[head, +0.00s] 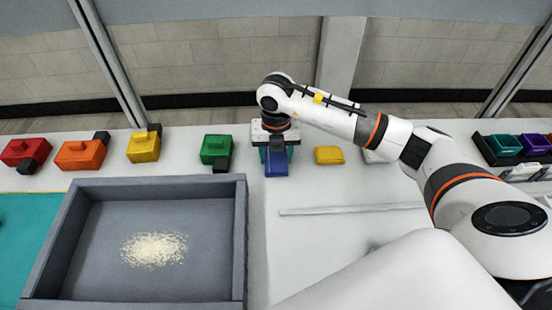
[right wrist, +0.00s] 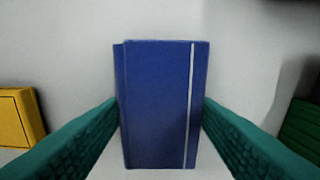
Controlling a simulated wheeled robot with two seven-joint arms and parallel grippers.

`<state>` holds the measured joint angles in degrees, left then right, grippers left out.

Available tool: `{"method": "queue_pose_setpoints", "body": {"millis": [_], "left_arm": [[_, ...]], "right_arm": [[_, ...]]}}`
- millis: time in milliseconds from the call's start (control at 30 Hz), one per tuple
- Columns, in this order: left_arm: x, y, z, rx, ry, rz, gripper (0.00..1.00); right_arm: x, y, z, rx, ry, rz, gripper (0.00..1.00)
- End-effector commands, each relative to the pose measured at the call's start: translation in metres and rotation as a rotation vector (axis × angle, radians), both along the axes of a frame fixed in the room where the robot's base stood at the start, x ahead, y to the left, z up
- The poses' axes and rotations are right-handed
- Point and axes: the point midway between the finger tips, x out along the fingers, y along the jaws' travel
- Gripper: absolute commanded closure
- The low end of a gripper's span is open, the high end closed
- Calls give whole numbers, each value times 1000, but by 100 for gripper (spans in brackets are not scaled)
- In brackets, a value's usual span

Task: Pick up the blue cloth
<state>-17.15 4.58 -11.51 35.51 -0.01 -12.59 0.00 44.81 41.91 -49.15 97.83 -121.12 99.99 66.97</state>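The blue cloth (head: 277,164) looks like a flat, folded blue rectangle. It shows below my right gripper (head: 276,152) in the head view, near the middle of the light table. In the right wrist view the blue cloth (right wrist: 158,105) stands between the two teal fingers of my right gripper (right wrist: 160,112). The fingers are spread wide, one on each side, with their tips very near the cloth's edges. Whether they touch it is hard to see. My left gripper is not in view.
A yellow block (head: 328,155) lies just right of the cloth, and a green block (head: 216,149) to its left. A grey tray (head: 240,230) with pale grains fills the front left. A thin pale bar (head: 340,210) lies in front. Orange and red blocks stand further left.

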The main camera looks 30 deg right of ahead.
Motion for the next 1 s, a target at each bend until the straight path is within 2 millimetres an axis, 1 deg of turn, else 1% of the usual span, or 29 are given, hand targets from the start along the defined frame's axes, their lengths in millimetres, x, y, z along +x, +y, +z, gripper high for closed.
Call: {"method": "queue_pose_setpoints", "body": {"millis": [33,67,267,367,467,700,800,900,1000], "left_arm": [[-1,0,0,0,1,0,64],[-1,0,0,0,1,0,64],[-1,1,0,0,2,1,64],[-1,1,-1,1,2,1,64],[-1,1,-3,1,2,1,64],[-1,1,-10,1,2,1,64],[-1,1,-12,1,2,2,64],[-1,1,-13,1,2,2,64],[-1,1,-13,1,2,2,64]], "right_arm": [[0,0,0,0,0,0,64],[0,0,0,0,0,0,68],[0,0,1,0,-1,0,68],[1,0,6,0,-4,0,68],[1,0,19,1,-5,1,68],[1,0,68,1,-6,0,68],[1,0,84,0,-4,0,68],[1,0,94,0,-2,0,68],[0,0,100,0,-1,0,68]]}}
